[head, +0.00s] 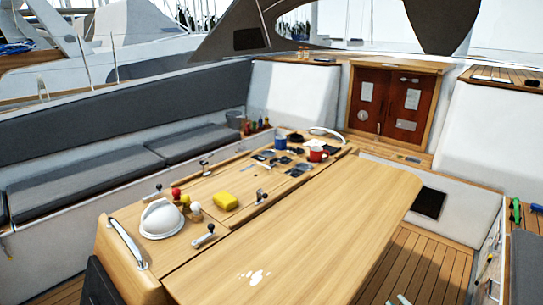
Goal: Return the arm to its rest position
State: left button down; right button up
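Neither of my grippers can be made out in the head view, and no arm of mine is clearly visible. The task names no object other than the arm. The wooden cockpit table (320,215) fills the middle of the view, with no gripper seen over it.
A white domed item (161,219), a yellow block (225,201), a blue mug (281,142) and a red mug (317,154) stand on the table's left and far parts. A white patch (253,277) marks its near part. Grey cushioned benches (90,185) line the left.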

jog(key=s+d+f+m+g+h+b, duration=0.15)
jog(key=s+f+m+g, duration=0.25)
jog(key=s+f, duration=0.65)
jog(key=s+d+f+m+g+h+p, duration=0.1)
jog(key=s+f+m+g+h, duration=0.25)
jog(key=s+f, duration=0.65)
jog(key=s+a+f+m+g+y, duration=0.1)
jog(key=s+a+f+g, duration=0.1)
jog(key=s+f, duration=0.3)
jog(key=s+a+f+m+g+b, duration=0.1)
jog(key=s+a+f+g, duration=0.2)
jog(key=s, duration=0.9)
jog(key=s+a+f+m+g+y+b, duration=0.1)
jog(key=s+a+f+g, duration=0.1)
jog(key=s+a+f, duration=0.4)
jog(key=s+f, duration=0.2)
jog(key=s, duration=0.1)
jog(key=shift+s+f+y, duration=0.15)
jog(key=shift+s+y, duration=0.15)
jog(key=shift+s, duration=0.05)
jog(key=shift+w, duration=0.1)
